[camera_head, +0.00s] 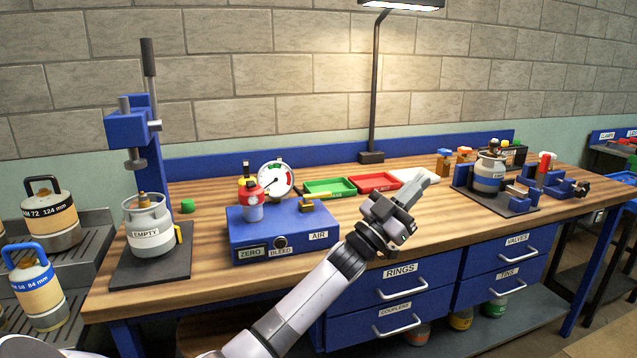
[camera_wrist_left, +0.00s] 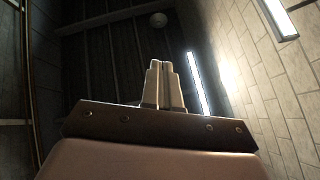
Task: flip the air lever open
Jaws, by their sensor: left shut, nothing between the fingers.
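The blue test box (camera_head: 285,229) sits on the wooden bench and carries labels ZERO, BLEED and AIR. The yellow air lever (camera_head: 317,196) is on its top right, above the AIR label, and appears to lie roughly level. A red and grey canister (camera_head: 250,198) and a round dial gauge (camera_head: 276,180) stand at the box's left and back. My left gripper (camera_head: 422,184) is to the right of the box, apart from the lever, shut and empty. Its closed fingers (camera_wrist_left: 165,86) point toward the ceiling in the left wrist view. My right gripper is not in view.
A green tray (camera_head: 330,188) and a red tray (camera_head: 374,182) lie behind the box. A press with a canister labelled EMPTY (camera_head: 148,222) stands on the left. Another canister (camera_head: 488,172) and blue fixtures are on the right. Bare bench lies right of the box.

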